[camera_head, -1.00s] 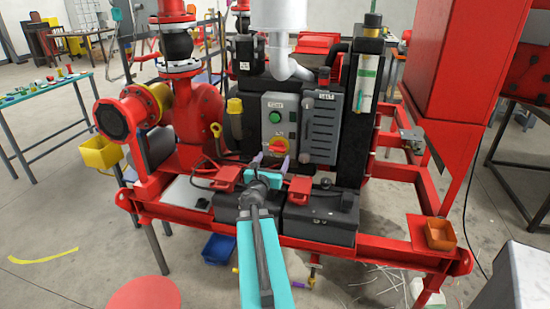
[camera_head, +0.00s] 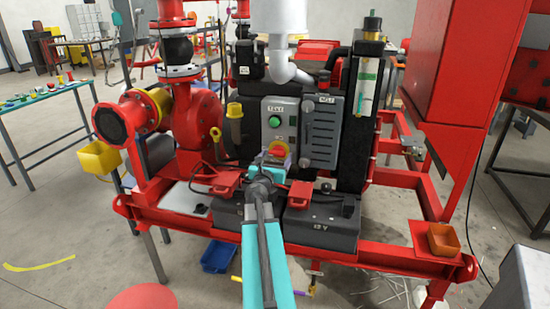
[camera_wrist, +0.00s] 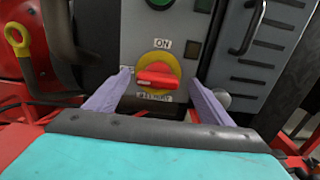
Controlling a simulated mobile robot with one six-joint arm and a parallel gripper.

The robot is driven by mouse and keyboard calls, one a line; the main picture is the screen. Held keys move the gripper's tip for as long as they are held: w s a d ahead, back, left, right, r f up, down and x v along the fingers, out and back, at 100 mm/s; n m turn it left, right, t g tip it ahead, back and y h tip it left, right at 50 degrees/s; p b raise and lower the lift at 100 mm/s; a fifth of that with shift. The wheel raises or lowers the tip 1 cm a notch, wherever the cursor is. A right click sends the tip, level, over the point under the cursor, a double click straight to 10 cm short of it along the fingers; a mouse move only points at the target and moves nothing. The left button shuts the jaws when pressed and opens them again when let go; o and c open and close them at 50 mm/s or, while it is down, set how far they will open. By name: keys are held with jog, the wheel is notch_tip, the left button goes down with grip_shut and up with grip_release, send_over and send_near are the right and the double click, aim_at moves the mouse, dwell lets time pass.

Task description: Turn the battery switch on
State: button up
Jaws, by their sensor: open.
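The battery switch (camera_wrist: 157,75) is a red rotary handle on a yellow disc, on the lower part of a grey panel. In the wrist view its handle lies roughly level, with an "ON" label (camera_wrist: 163,45) above and a partly blurred label below. In the head view the switch (camera_head: 278,150) is partly hidden by my gripper. My gripper (camera_wrist: 157,92) is open, with one pale purple finger at each side of the switch in the picture. The fingers look short of the handle; contact cannot be seen. My gripper also shows in the head view (camera_head: 272,158).
A green button (camera_head: 275,121) sits above the switch. A grey louvred box (camera_head: 320,130) stands close on the right. Black batteries (camera_head: 322,222) with red terminal covers lie below. A yellow-handled dipstick or lever (camera_wrist: 16,38) is on the left.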

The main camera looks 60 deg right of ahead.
jog(key=shift+w+d, duration=0.2)
jog(key=shift+d, duration=0.3)
